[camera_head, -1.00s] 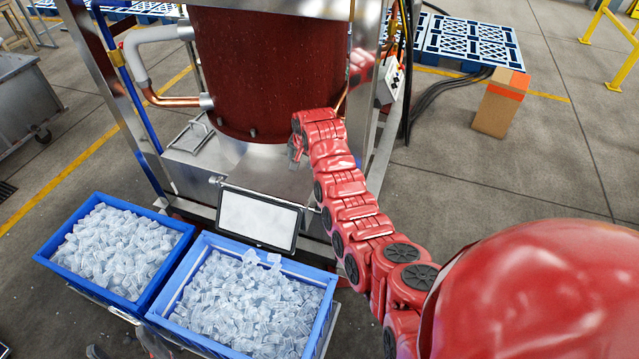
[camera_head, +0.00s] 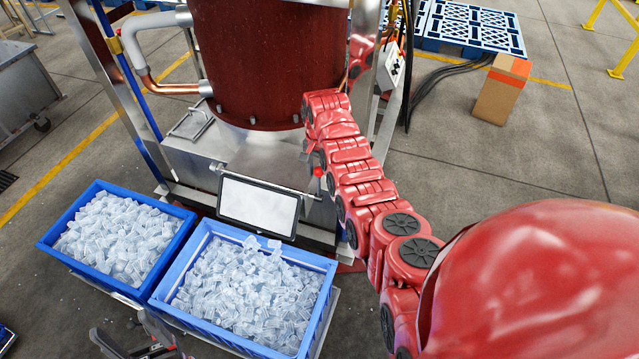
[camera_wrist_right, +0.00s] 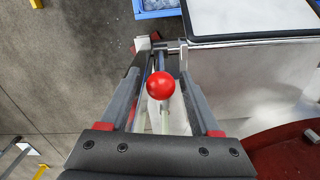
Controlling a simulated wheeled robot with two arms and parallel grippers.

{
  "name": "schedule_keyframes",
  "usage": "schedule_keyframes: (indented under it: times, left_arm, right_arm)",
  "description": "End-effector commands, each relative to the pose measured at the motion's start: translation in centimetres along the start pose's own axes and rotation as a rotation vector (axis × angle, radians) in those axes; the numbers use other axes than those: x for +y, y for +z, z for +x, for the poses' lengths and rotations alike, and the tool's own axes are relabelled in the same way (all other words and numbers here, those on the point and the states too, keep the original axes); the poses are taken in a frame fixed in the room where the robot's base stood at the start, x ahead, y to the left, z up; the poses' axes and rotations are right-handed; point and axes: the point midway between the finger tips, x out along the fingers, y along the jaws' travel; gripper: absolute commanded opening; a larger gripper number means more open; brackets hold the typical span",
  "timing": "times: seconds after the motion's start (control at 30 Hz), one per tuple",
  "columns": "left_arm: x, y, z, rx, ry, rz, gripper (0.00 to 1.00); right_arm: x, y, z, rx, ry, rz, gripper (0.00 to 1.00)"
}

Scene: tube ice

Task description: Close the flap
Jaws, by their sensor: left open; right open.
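The flap (camera_head: 258,205) is a white panel with a black rim, hinged on the steel machine. It stands tilted outward above the back edge of the right blue crate; its edge also shows in the wrist view (camera_wrist_right: 250,18). A red ball knob (camera_wrist_right: 161,86) sits by the flap's hinge rod and shows small in the head view (camera_head: 318,171). My right gripper (camera_wrist_right: 161,48) is open, with its fingers on either side of the knob. In the head view it is mostly hidden by my red arm. My left gripper (camera_head: 132,345) is open at the bottom edge, near the crates.
A left blue crate (camera_head: 62,258) and a right blue crate (camera_head: 318,262), both filled with ice, stand before the machine's dark red drum (camera_head: 260,60). Steel frame posts flank the drum. The floor at right is clear, with a cardboard box (camera_head: 500,95) farther back.

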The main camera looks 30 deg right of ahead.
Motion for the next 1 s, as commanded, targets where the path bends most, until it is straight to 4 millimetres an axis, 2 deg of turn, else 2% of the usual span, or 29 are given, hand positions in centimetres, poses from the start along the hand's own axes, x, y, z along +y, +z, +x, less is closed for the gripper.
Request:
schedule_keyframes:
  times: [0.17, 0.33, 0.6, 0.87, 1.0]
  left_arm:
    - [0.0, -0.1, 0.4, 0.000, 0.000, 0.000, 0.69]
    - [0.0, 0.1, -0.5, 0.000, 0.000, 0.000, 0.69]
    - [0.0, 0.1, -0.7, 0.000, 0.000, 0.000, 0.69]
    - [0.0, 0.1, -0.7, 0.000, 0.000, 0.000, 0.69]
    - [0.0, 0.1, -0.7, 0.000, 0.000, 0.000, 0.69]
  right_arm:
    - [0.1, 0.1, 2.6, -0.002, 0.002, 0.000, 0.64]
    - [0.0, 0.0, 4.4, 0.000, 0.001, -0.001, 0.64]
    - [-0.1, -0.1, 5.3, 0.003, -0.002, -0.001, 0.64]
    - [-0.1, -0.1, 5.3, 0.003, -0.002, 0.000, 0.64]
    - [-0.1, -0.1, 5.3, 0.003, -0.002, 0.000, 0.38]
